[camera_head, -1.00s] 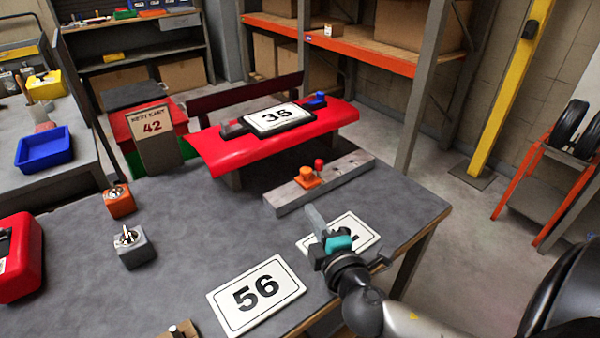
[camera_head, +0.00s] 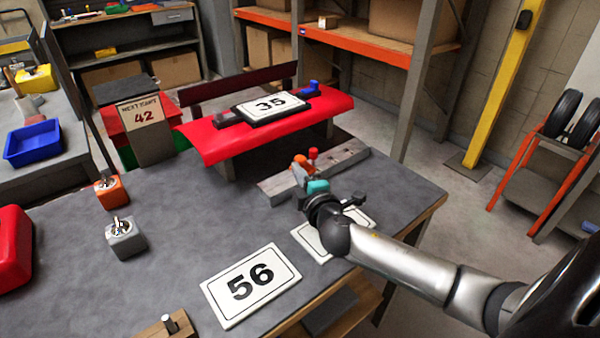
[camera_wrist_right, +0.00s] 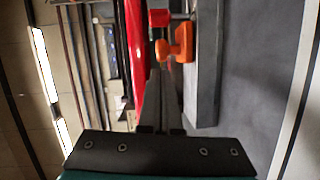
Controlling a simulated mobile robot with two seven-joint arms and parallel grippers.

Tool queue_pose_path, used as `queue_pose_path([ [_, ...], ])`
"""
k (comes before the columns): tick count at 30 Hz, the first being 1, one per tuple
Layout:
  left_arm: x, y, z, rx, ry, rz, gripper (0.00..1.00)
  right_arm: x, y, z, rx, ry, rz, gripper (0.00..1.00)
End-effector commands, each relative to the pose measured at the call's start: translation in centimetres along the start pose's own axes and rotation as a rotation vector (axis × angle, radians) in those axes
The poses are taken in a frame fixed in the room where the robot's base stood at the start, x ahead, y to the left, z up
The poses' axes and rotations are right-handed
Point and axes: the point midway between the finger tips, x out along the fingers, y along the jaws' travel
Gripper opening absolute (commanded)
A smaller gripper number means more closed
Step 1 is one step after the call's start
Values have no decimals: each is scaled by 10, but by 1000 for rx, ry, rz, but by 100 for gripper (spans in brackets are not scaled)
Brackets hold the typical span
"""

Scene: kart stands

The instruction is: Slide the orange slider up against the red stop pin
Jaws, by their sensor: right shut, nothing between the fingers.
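The orange slider (camera_head: 300,161) sits on the grey metal rail (camera_head: 345,153) on the workbench; the gripper partly hides it. The red stop pin (camera_head: 313,153) stands just beyond it to the right. In the right wrist view the slider (camera_wrist_right: 181,43) and the pin (camera_wrist_right: 159,18) lie close together; I cannot tell whether they touch. My right gripper (camera_head: 298,174) is shut and empty, its fingers right at the near side of the slider. The wrist view shows the closed fingers (camera_wrist_right: 160,85) pointing toward the slider; contact is unclear. My left gripper is out of view.
A "56" plate (camera_head: 250,285) lies at the front of the bench, and another plate (camera_head: 310,240) lies under my right arm. Orange (camera_head: 110,190) and grey (camera_head: 126,240) switch boxes stand at left. A red kart panel (camera_head: 205,143) is behind the rail.

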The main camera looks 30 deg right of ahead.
Motion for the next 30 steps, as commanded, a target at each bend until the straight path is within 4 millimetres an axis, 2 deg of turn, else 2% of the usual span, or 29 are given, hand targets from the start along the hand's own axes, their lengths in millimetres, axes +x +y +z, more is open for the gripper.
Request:
queue_pose_path([
  [8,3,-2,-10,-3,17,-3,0,7,0,7,1,1,0,0],
  [30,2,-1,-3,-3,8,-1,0,14,1,17,1,-1,1,0],
])
